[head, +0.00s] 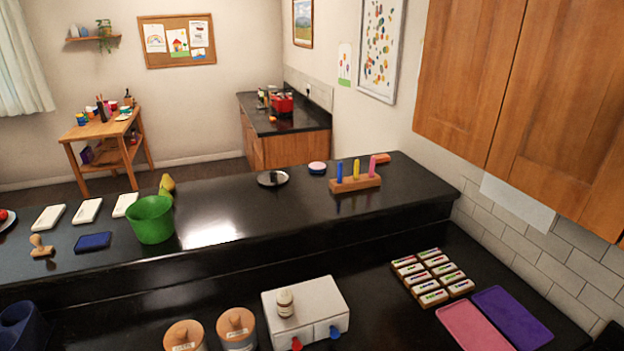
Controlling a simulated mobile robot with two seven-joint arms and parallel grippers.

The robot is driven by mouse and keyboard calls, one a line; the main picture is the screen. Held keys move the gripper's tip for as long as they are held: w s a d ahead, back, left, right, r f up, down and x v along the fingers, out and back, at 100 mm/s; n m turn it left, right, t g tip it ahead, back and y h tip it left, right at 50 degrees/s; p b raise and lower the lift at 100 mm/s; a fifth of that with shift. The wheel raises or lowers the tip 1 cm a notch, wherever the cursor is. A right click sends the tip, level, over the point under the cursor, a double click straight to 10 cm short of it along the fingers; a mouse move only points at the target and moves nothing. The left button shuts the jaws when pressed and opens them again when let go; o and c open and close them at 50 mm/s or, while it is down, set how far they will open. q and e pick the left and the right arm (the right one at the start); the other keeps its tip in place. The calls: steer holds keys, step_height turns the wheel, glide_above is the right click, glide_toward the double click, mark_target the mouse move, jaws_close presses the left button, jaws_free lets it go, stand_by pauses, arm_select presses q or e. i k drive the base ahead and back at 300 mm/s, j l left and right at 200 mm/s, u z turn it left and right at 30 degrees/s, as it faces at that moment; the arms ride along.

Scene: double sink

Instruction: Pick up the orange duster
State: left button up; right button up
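A small orange block-like thing (382,157), which looks like the orange duster, lies at the back right of the raised black counter. It is partly hidden behind the pink peg of a wooden peg stand (355,184). It is small in the head view, so its details are hard to tell. Neither of my grippers shows in the head view.
The stand also bears a blue and a yellow peg. A metal dish (272,178) and a round pink-and-blue thing (317,167) are to its left. A green bucket (150,220) stands farther left. Wooden wall cabinets (520,90) overhang the right. The raised counter's right end is bare.

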mark_target(380, 158)
steer(key=i+z, duration=0.15)
steer(key=i, duration=0.35)
steer(key=i+j+z, duration=0.2)
steer(key=i, duration=0.35)
